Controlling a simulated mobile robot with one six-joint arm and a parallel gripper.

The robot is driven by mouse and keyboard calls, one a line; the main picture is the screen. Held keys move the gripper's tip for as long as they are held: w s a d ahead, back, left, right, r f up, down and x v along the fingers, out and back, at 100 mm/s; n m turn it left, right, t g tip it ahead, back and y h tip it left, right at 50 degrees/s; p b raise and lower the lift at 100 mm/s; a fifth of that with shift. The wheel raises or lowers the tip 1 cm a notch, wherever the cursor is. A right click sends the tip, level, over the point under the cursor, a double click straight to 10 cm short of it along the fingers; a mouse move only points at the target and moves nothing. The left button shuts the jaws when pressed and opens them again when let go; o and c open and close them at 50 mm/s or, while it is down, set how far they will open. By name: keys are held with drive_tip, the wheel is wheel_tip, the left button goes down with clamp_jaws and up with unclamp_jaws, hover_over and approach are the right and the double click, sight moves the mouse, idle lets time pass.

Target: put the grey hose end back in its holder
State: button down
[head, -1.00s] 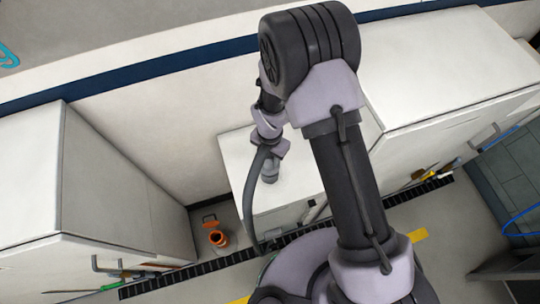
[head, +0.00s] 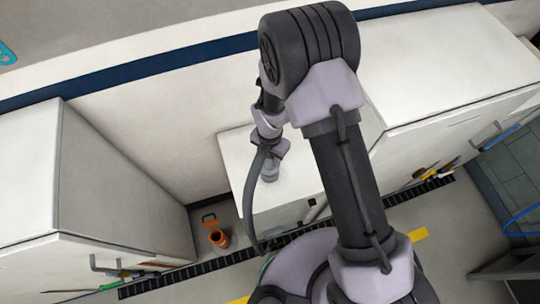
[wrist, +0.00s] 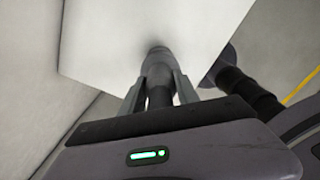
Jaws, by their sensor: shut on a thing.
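My gripper (wrist: 160,92) is shut on the grey hose end (wrist: 158,66), whose rounded tip points away from the wrist. In the head view, my gripper (head: 269,162) is above the small white cabinet, and the hose end is too small to make out clearly. A dark tube (head: 250,200) curves down from beside my gripper. I cannot tell whether it is the hose. An orange, open-topped cup (head: 219,239) stands on the floor left of the small cabinet, with an orange bracket behind it. I cannot tell whether this is the holder.
The small white cabinet (head: 237,150) lies under my gripper. Larger white cabinets stand at left (head: 110,190) and right (head: 440,60), with a white wall behind. A black floor grating (head: 200,268) runs along their fronts. The floor by the orange cup is narrow.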

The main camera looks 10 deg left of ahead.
drive_tip(key=shift+f, duration=0.2)
drive_tip(key=c, duration=0.8)
unclamp_jaws()
wheel_tip(320, 180, up, 18)
drive_tip(key=f+p, duration=0.1)
drive_tip(key=s+d+r+m+t+y+b, duration=0.1)
drive_tip(key=s+d+m+t+y+b, duration=0.15)
drive_tip(key=d+m+b, duration=1.2)
drive_tip(key=s+d+f+m+t+b, duration=0.1)
drive_tip(key=s+m+b, duration=0.2)
drive_tip(key=m, duration=0.4)
drive_tip(key=s+d+f+m+t+b, duration=0.1)
drive_tip(key=s+d+m+b, duration=0.1)
drive_tip(key=m+b, duration=0.3)
drive_tip(key=s+d+f+m+t+b, duration=0.1)
drive_tip(key=s+m, duration=0.4)
drive_tip(key=m, duration=0.5)
drive_tip(key=shift+s+d+f+h+b, duration=0.1)
drive_tip(key=shift+d+h+b, duration=0.25)
drive_tip(key=shift+b, duration=1.05)
